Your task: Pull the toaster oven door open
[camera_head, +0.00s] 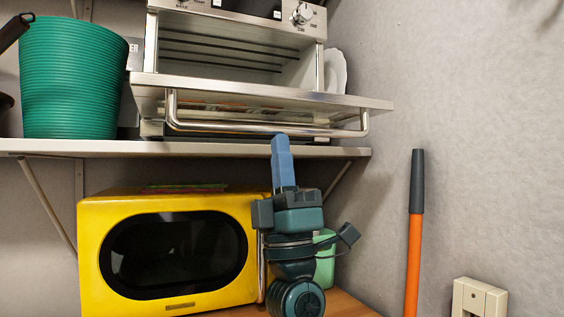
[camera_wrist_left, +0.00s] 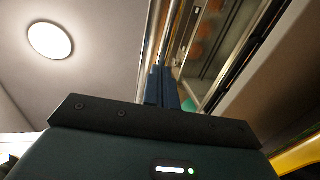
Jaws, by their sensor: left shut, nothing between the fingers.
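The toaster oven (camera_head: 310,20) is a silver box on the wall shelf at the top of the head view. Its door (camera_head: 260,88) is swung down on its lower edge and sticks out over the shelf front, so the rack inside shows. The door's bar handle (camera_head: 220,127) hangs along its near side. My left gripper (camera_head: 281,140) points up with its blue fingers shut and empty. Its tips are just below or against the handle; I cannot tell if they touch. In the left wrist view the shut fingers (camera_wrist_left: 163,85) are beside the door. My right gripper is out of view.
A green ribbed pot (camera_head: 72,80) stands left of the oven on the shelf (camera_head: 60,148). A yellow microwave (camera_head: 100,240) sits on the counter below, left of my left arm. An orange pole (camera_head: 414,250) leans at the right wall.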

